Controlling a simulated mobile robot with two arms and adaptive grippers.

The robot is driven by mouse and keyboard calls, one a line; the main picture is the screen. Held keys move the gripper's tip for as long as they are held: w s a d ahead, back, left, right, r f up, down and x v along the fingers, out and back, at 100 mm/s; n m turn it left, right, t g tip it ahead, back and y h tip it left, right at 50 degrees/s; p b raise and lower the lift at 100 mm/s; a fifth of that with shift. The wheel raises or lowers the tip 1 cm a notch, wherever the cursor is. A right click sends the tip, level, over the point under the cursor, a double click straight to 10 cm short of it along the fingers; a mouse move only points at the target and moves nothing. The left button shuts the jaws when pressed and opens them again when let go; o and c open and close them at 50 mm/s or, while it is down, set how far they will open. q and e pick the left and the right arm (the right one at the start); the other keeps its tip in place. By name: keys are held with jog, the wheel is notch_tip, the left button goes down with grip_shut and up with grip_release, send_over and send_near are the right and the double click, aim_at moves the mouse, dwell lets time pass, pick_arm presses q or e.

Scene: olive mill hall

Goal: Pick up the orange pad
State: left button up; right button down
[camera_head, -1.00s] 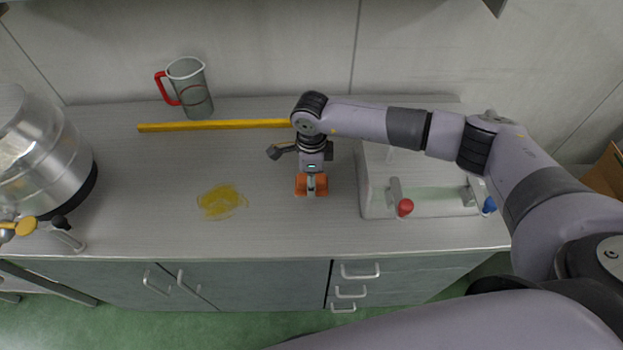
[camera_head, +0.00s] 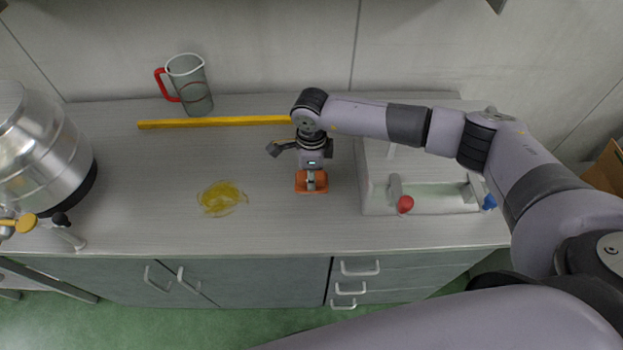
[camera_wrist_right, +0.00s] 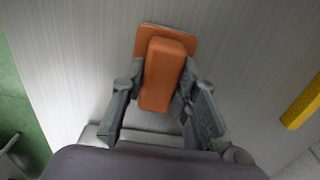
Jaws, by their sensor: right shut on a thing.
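The orange pad (camera_head: 312,186) is on the light worktop, left of the sink. In the right wrist view the orange pad (camera_wrist_right: 166,70) shows a flat base and a raised block on top. My right gripper (camera_head: 311,178) is above it, pointing down, with its fingers shut on the raised block. In the wrist view the fingers of my right gripper (camera_wrist_right: 160,92) lie on either side of the block. I cannot tell whether the pad is touching the worktop. My left gripper is not in view.
A yellow smear (camera_head: 222,198) lies left of the pad. A yellow bar (camera_head: 215,122) and a jug with a red handle (camera_head: 190,85) are behind. A steel vessel (camera_head: 40,150) stands at far left. The sink (camera_head: 425,208) with red and blue knobs is right.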

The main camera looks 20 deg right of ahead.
jog(key=shift+r, duration=0.1)
notch_tip(320, 180, up, 20)
jog(key=b, duration=0.5)
jog(key=c, duration=1.8)
grip_release()
jog(key=c, duration=0.5)
jog(key=shift+o, duration=0.2)
jog(key=shift+f, duration=0.2)
